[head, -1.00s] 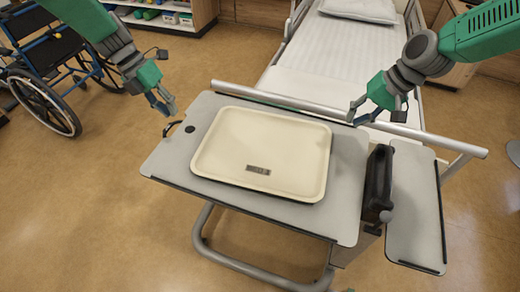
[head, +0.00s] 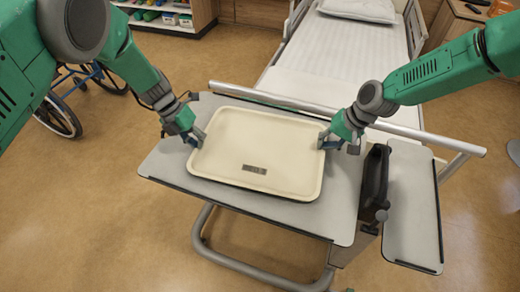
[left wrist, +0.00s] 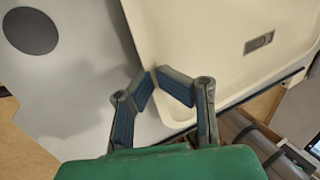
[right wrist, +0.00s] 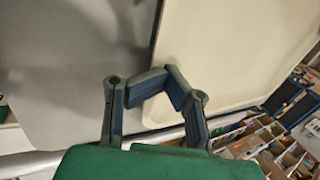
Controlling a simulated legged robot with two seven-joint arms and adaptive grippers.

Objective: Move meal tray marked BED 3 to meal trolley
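The cream meal tray (head: 258,140) lies flat on the grey overbed table (head: 330,222). A small dark label (head: 254,169) is near its front edge; its lettering is too small to read. My left gripper (head: 195,138) is at the tray's left rim, and in the left wrist view its fingertips (left wrist: 153,73) close together with the rim between them. My right gripper (head: 326,141) is at the right rim, and its fingertips (right wrist: 166,70) pinch the rim in the right wrist view. No meal trolley is recognisable in view.
A bed (head: 345,52) with a rail (head: 300,108) stands just behind the table. A dark handle-like part (head: 375,180) and a grey side panel (head: 412,215) are at the table's right. A wheelchair (head: 58,115) is at the left. Floor (head: 90,220) is clear at front left.

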